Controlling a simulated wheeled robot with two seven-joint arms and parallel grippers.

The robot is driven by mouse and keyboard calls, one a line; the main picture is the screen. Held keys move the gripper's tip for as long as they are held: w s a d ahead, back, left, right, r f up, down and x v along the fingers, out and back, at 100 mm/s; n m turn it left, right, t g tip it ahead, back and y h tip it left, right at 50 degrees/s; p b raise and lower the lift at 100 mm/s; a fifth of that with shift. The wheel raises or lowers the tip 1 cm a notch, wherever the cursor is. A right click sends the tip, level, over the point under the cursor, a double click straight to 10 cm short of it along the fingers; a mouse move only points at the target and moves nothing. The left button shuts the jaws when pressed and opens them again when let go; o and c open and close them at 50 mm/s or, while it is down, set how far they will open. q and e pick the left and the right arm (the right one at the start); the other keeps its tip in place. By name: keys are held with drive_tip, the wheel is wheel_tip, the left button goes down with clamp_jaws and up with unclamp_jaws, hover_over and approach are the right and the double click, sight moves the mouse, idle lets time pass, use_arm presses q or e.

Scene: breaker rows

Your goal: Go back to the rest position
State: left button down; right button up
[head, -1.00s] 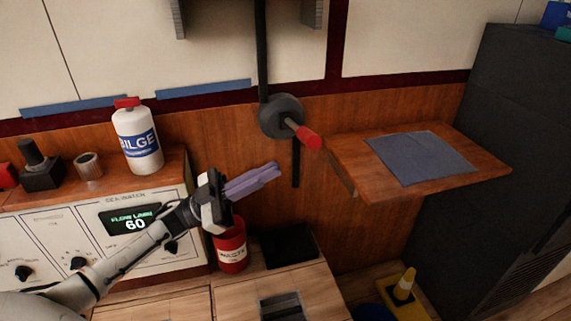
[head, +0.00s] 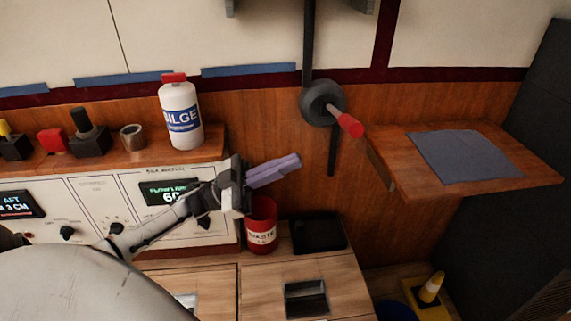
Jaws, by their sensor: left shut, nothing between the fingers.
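My left gripper (head: 274,171) reaches in from the left in the head view. Its purple fingers are shut with nothing between them. They point right, in front of the wood-panelled wall, above the red waste can (head: 262,226) and below the valve with the red handle (head: 350,125). The gripper looks apart from the handle. My right gripper is not in view.
A white bilge bottle (head: 181,113) stands on the wooden ledge left of my gripper, above the control panel (head: 95,205). A wooden shelf (head: 425,185) with a grey-blue mat (head: 465,160) juts out at right. A black tray (head: 318,232) lies on the counter.

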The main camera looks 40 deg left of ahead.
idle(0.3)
use_arm(q)
drive_tip(key=s+d+f+n+t+y+p, duration=0.1)
drive_tip(key=d+f+n+y, duration=0.3)
drive_tip(key=f+n+y, duration=0.4)
drive_tip(key=s+d+f+n+t+y+p, duration=0.1)
drive_tip(key=d+f+n+y+p, duration=0.15)
drive_tip(key=d+f+y, duration=0.55)
drive_tip(key=s+d+f+g, duration=0.3)
drive_tip(key=s+f+g, duration=0.1)
drive_tip(key=s+f, duration=0.2)
drive_tip(key=s+d+f+n+g, duration=0.1)
drive_tip(key=s+f+g, duration=0.3)
drive_tip(key=s, duration=0.5)
wheel_tip(320, 180, down, 3)
drive_tip(key=shift+d+r+p, duration=0.2)
drive_tip(key=shift+d+p, duration=0.2)
drive_tip(key=shift+d, duration=0.5)
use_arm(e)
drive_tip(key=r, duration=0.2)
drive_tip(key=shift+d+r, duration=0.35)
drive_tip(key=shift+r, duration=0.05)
use_arm(q)
drive_tip(key=shift+w, duration=0.1)
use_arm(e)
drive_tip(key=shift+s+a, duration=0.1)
